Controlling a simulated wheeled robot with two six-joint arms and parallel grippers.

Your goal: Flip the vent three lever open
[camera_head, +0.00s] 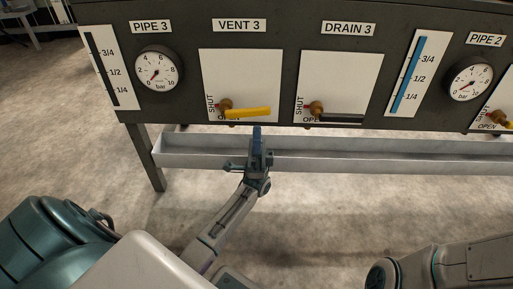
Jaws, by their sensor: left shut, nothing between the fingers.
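The vent three lever (247,113) is yellow and sits on a brass valve (225,104) on the white plate under the VENT 3 label (239,25). The lever points right, nearly level, and partly covers the OPEN marking below it. The SHUT marking (211,103) runs up the left of the valve. My left gripper (257,129) is shut and empty, pointing up, just below the right part of the lever. I cannot tell whether its tips touch the lever. My right gripper is out of view.
The drain three valve (317,107) with a black lever (340,118) is to the right. A long pale trough (400,155) runs below the panel, behind my left gripper. The pipe three gauge (156,72) is left of the vent plate. Open floor lies in front.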

